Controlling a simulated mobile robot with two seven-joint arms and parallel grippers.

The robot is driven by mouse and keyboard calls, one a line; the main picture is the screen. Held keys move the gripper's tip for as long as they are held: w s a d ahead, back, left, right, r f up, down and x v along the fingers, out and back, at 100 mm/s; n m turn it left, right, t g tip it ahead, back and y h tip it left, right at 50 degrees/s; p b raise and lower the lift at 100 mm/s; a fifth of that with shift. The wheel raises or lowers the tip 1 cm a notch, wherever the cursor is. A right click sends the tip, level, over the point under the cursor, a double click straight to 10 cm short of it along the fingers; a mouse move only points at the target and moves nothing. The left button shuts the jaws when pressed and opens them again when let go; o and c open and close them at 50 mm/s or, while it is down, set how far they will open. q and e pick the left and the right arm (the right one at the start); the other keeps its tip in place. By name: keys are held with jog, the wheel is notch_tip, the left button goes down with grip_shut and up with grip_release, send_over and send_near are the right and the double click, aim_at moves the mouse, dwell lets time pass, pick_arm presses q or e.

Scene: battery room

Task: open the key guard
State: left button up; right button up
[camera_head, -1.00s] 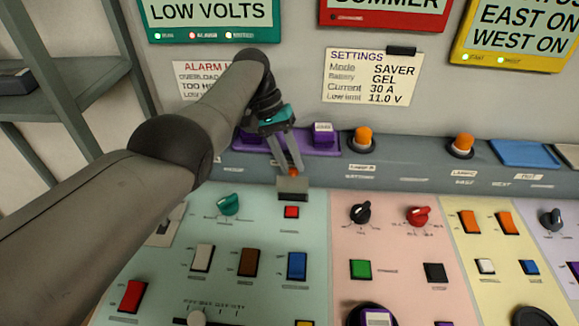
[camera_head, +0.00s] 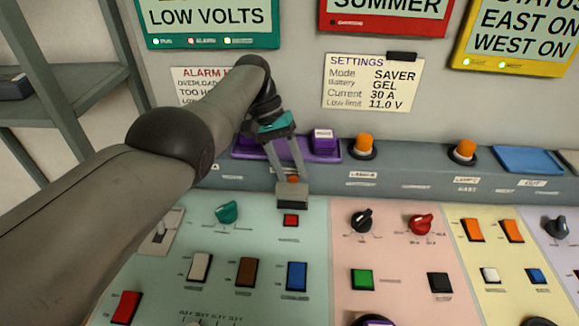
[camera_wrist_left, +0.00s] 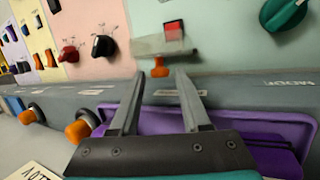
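A grey flap, which seems to be the key guard (camera_head: 292,196), sits at the top edge of the pale green panel, with a small orange knob (camera_head: 293,179) on its wall side. A red key (camera_head: 290,220) shows just below the flap. My left gripper (camera_head: 288,177) is at the knob, pointing down. In the left wrist view, its fingers (camera_wrist_left: 161,74) are apart, with the orange knob (camera_wrist_left: 160,66) between or just beyond their tips; contact cannot be told. The flap (camera_wrist_left: 165,45) and red key (camera_wrist_left: 173,30) also show there. My right gripper is out of view.
A purple tray (camera_head: 250,153) lies on the grey ledge behind the gripper. Orange-topped knobs (camera_head: 364,146) stand to its right. A teal knob (camera_head: 227,212) and several rocker switches, such as a blue one (camera_head: 297,276), are on the panel near the flap.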

pick_arm(q)
jog(key=shift+o, duration=0.7)
jog(key=shift+r, duration=0.1)
jog(key=shift+r+p, duration=0.45)
jog(key=shift+r, duration=0.15)
notch_tip(320, 180, up, 19)
jog(key=p, duration=0.7)
jog(key=shift+f, duration=0.1)
